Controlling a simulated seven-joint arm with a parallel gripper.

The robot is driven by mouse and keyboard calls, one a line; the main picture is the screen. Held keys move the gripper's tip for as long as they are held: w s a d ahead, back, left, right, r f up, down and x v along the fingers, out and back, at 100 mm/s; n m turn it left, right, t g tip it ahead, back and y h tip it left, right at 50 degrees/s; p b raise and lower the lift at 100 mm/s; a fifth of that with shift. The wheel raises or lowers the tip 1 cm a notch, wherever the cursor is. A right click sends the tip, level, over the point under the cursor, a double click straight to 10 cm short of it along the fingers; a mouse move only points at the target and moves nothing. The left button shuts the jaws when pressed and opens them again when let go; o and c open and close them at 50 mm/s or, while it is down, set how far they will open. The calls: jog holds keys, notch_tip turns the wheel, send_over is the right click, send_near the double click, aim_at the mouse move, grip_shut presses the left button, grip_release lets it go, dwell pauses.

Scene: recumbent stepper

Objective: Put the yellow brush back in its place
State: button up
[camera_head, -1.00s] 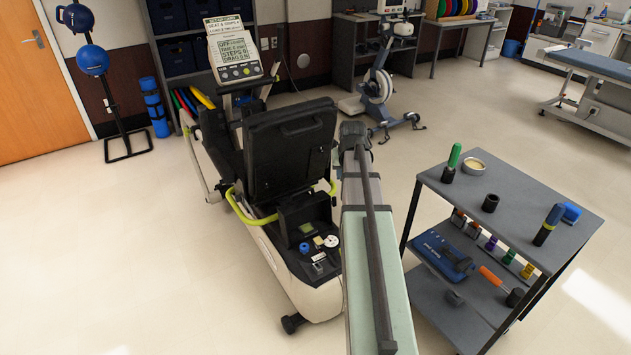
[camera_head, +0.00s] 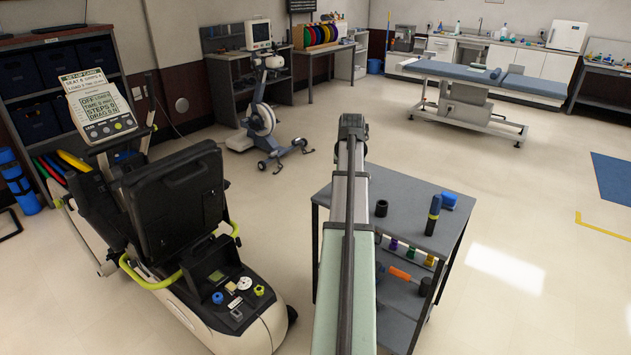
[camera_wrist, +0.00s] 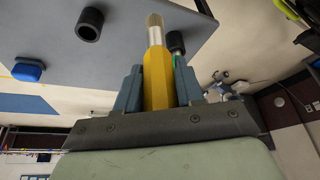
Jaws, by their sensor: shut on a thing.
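The yellow brush (camera_wrist: 156,80) is in my gripper (camera_wrist: 158,68), its silver ferrule and tan tip pointing away from the palm. The two blue-grey fingers are shut on its yellow handle. In the wrist view the brush is over or near the grey cart top (camera_wrist: 130,55). In the head view my arm hides the brush and gripper.
A dark holder with a green-handled thing (camera_wrist: 176,42) is just behind the brush. The stepper (camera_head: 180,230) is left of the cart.

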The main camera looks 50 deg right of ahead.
jog(key=s+d+r+n+t+y, duration=0.2)
jog(key=s+d+r+n, duration=0.5)
jog(key=s+d+n, duration=0.1)
jog(key=shift+s+r+y, duration=0.3)
jog(key=shift+s, duration=0.5)
jog(key=shift+d, duration=0.1)
jog(key=shift+f, duration=0.1)
notch_tip(320, 180, down, 7)
dwell(1.0)
jog(key=shift+f, duration=0.2)
dwell(1.5)
